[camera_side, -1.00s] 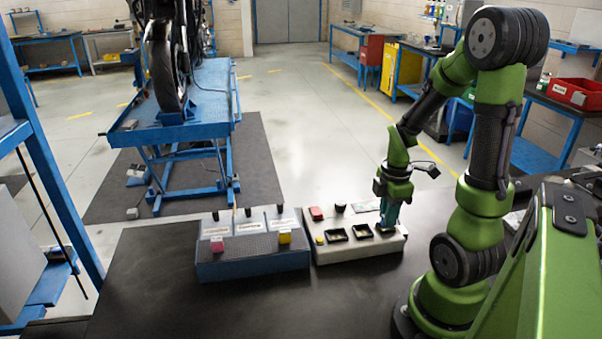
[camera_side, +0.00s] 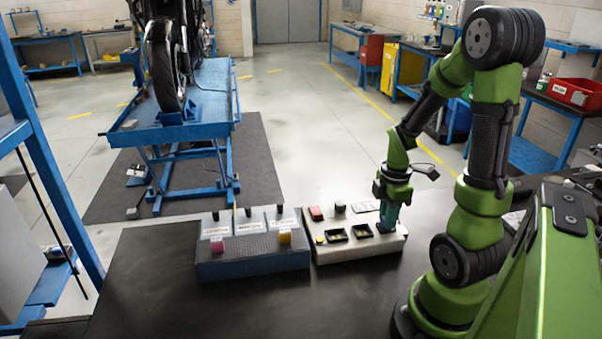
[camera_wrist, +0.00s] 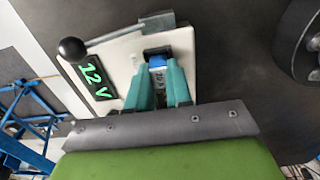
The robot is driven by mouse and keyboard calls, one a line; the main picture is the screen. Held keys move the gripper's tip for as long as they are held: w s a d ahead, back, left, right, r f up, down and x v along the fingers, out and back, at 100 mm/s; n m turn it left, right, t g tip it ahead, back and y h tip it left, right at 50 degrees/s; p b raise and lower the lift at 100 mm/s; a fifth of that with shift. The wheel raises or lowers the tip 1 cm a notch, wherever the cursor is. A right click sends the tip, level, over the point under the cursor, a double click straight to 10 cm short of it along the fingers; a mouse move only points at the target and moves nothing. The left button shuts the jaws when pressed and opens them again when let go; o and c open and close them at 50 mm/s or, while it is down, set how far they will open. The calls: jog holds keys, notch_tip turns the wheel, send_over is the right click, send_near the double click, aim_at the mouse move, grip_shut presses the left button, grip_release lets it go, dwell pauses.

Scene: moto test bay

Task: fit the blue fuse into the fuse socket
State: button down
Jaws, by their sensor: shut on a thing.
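My gripper (camera_wrist: 160,72) has teal fingers shut on the blue fuse (camera_wrist: 157,61). The fuse's blue end shows between the fingertips in the wrist view, at the black fuse socket (camera_wrist: 155,52) on the white panel. How deep the fuse sits in the socket cannot be told. In the side view my gripper (camera_side: 388,222) points down at the right part of the white panel (camera_side: 330,256). There the fingers hide the fuse and the socket under them.
A "12 V" display (camera_wrist: 91,76) and black ball-ended lever (camera_wrist: 72,48) are near my gripper. A blue-grey holder (camera_side: 252,262) left of the panel carries a pink block (camera_side: 217,245) and yellow block (camera_side: 285,238).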

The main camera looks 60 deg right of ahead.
jog(key=c, duration=0.9)
grip_release()
jog(key=shift+c, duration=0.2)
jog(key=shift+r, duration=3.5)
